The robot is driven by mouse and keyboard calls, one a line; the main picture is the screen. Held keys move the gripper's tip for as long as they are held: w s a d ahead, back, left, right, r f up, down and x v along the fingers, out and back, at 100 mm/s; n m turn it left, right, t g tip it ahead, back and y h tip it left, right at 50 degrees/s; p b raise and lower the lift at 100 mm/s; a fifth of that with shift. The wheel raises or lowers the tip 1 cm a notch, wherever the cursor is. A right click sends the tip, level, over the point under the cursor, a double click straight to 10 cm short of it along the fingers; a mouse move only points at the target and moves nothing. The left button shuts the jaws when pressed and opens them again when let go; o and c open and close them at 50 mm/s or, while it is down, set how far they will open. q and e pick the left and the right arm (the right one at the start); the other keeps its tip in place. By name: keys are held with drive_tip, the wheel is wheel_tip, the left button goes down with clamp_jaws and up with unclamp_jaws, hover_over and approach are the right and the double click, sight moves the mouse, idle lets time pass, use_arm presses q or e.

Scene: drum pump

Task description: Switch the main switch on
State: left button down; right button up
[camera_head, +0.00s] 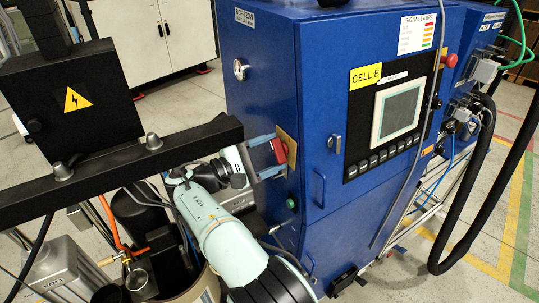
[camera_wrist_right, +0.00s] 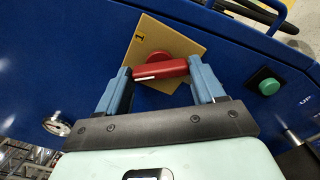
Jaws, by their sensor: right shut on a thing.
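The main switch is a red rotary handle (camera_head: 279,151) on a yellow plate (camera_head: 291,141), on the left side of the blue cabinet. In the right wrist view, the red handle (camera_wrist_right: 160,69) lies between the two blue fingers of my right gripper (camera_wrist_right: 160,76), which is shut on it. The yellow plate (camera_wrist_right: 184,42) looks tilted there, with a "1" near its upper left corner. A white mark shows on the handle. My right gripper (camera_head: 268,158) also shows in the head view, reaching the switch from the left. My left gripper is not in view.
The blue cabinet (camera_head: 262,75) carries a screen (camera_head: 397,110) and a red button (camera_head: 451,61). A black beam (camera_head: 115,170) crosses close to my right arm.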

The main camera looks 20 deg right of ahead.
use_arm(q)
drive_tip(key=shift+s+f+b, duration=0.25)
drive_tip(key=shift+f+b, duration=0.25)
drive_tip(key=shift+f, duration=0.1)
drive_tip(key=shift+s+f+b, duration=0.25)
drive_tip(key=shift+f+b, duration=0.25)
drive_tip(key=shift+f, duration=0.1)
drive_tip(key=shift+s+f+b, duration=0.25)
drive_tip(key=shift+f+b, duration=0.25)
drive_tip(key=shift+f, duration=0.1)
use_arm(e)
drive_tip(key=shift+m, duration=3.7)
drive_tip(key=shift+a, duration=0.1)
drive_tip(key=o, duration=1)
drive_tip(key=shift+o, duration=0.2)
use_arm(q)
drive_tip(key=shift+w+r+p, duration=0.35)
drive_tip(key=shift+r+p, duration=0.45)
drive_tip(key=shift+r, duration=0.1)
use_arm(e)
drive_tip(key=s+a, duration=0.2)
drive_tip(key=a, duration=1.1)
drive_tip(key=shift+a, duration=0.15)
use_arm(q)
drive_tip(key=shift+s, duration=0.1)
